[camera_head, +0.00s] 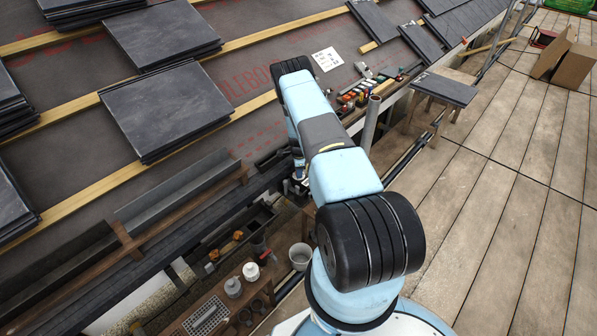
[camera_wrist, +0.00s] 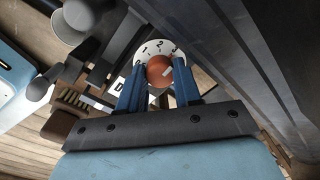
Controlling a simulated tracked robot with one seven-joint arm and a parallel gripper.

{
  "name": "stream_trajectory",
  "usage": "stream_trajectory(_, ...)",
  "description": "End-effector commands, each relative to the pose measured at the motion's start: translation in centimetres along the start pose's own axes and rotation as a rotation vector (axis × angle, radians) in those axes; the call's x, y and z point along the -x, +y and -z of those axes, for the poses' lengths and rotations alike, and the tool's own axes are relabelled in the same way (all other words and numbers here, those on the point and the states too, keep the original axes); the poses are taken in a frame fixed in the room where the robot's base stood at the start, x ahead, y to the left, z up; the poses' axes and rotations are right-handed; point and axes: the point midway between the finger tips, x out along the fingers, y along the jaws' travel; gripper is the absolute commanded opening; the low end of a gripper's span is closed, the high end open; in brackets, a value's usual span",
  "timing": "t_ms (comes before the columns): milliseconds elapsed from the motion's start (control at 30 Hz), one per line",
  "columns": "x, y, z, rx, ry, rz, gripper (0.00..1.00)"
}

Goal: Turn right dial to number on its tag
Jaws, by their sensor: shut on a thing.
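In the wrist view a dial with a round white face (camera_wrist: 153,48) has black marks and numbers, of which a 1 and a 2 can be made out. Its orange-red knob (camera_wrist: 159,72) has a pale mark on its right part. My gripper (camera_wrist: 160,64) has its two blue fingers on either side of the knob and is shut on it. A white tag (camera_wrist: 117,90) with a black letter like a D shows left of the fingers; no number on it can be read. In the head view my arm hides the dial and most of the gripper.
A dark gutter (camera_head: 175,195) runs along the roof edge by my gripper. Stacked slates (camera_head: 165,108) lie on the roof. A grey bucket (camera_head: 300,256) and white bottles (camera_head: 251,271) stand below. Loose tools (camera_head: 360,92) lie beyond my arm. The plank deck at right is largely clear.

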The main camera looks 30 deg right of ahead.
Motion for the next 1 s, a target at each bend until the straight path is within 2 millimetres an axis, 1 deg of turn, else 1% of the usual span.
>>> stream_trajectory(167, 0.02, -0.25, 0.43, 0.015, -0.002, 0.003, 0.03)
stream_trajectory(367, -0.01, -0.23, 0.4, 0.097, -0.006, 0.002, 0.03)
stream_trajectory(567, -0.02, -0.21, 0.5, 0.248, -0.012, 0.002, 0.03)
stream_trajectory(1000, -0.06, -0.16, 0.55, 0.666, -0.03, 0.0, 0.03)
